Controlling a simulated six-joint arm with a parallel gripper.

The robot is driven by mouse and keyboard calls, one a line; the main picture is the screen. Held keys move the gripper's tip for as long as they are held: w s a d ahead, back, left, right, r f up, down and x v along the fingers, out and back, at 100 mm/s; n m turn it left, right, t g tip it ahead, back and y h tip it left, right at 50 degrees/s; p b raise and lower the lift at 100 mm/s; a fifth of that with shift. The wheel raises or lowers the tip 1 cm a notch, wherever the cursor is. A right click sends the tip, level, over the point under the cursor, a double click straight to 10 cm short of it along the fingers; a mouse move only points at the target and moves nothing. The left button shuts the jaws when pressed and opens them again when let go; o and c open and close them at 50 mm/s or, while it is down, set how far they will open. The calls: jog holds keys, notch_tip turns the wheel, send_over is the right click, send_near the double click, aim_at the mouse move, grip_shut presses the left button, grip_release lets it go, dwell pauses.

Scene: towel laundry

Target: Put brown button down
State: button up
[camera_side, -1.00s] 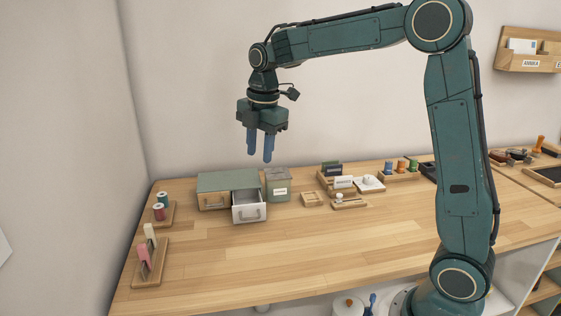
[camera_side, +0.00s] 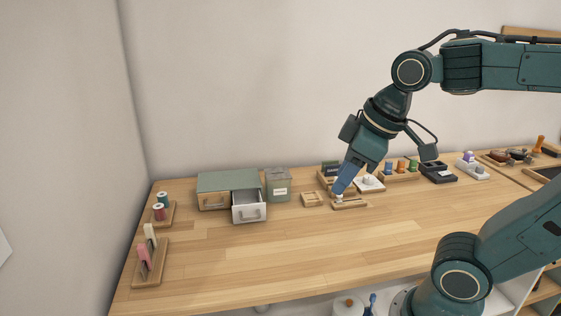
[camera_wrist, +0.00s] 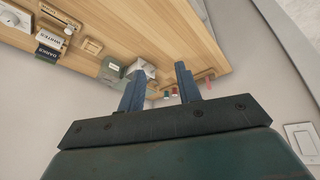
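I cannot make out a brown button in either view. My gripper (camera_side: 340,190) is tilted down to the left, with its blue fingertips just above or at a small wooden tray (camera_side: 352,205) that bears a small pale piece. In the wrist view the two fingers of my gripper (camera_wrist: 160,85) stand apart with nothing visible between them. The side view shows the fingers nearly in line, and whether they touch the tray is unclear. A small square wooden tray (camera_side: 312,199) lies just left of it.
A green drawer box (camera_side: 228,181) with an open white drawer (camera_side: 249,208) and a green lidded tin (camera_side: 278,186) stand to the left. Spools (camera_side: 160,212) are at the far left. A rack with coloured pieces (camera_side: 400,172) stands behind right. The table's front middle is clear.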

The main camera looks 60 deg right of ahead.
jog(key=shift+s+a+f+m+t, duration=0.1)
jog(key=shift+s+f+m, duration=0.3)
jog(key=shift+s, duration=0.25)
jog(key=shift+s+a+f+m+t, duration=0.1)
jog(key=shift+s+f+m, duration=0.2)
jog(key=shift+s+m, duration=0.3)
jog(key=shift+s+f+m+t, duration=0.1)
jog(key=shift+s+f+m, duration=0.3)
jog(key=shift+s, duration=0.3)
jog(key=shift+c, duration=0.2)
